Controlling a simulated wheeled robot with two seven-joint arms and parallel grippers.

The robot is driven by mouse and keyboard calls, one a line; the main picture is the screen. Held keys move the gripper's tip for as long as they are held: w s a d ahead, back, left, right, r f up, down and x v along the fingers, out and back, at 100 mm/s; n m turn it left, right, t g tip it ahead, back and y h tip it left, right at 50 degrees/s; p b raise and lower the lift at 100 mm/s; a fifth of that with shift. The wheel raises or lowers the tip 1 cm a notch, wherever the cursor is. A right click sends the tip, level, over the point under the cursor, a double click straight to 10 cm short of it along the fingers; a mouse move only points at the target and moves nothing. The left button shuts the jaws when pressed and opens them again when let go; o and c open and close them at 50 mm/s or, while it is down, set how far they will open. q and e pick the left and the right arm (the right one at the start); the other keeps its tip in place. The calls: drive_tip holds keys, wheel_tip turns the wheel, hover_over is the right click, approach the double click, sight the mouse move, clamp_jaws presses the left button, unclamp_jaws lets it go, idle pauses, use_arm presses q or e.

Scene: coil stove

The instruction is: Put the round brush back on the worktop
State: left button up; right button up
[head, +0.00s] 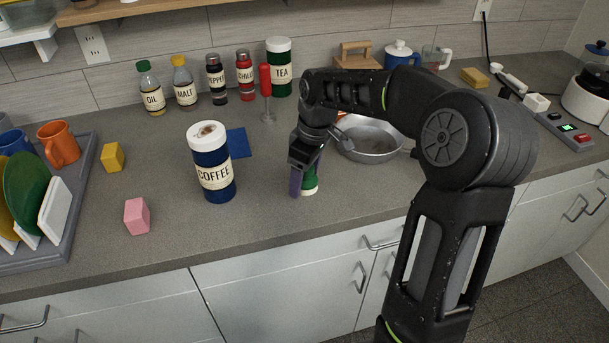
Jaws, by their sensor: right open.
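The round brush (310,184) looks like a small green piece with a pale lower edge. It is on the worktop (270,240) near the front edge, in the head view's middle. My right gripper (303,178) points down right at it and is open. The gripper hides part of the brush, and I cannot tell whether the fingers touch it. My left gripper is not in view.
A coffee canister (213,172) stands left of the gripper, with a blue cloth (238,143) behind it. A steel pan (368,150) is to the right. A pink block (136,215) and a dish rack (72,215) are at left. Bare worktop lies in front of the canister.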

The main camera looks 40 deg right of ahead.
sight(312, 168)
drive_tip(key=r, duration=0.4)
drive_tip(key=s+r, duration=0.1)
drive_tip(key=r, duration=0.7)
drive_tip(key=shift+s+d+r, duration=0.1)
drive_tip(key=shift+s+d, duration=0.25)
drive_tip(key=shift+d, duration=0.05)
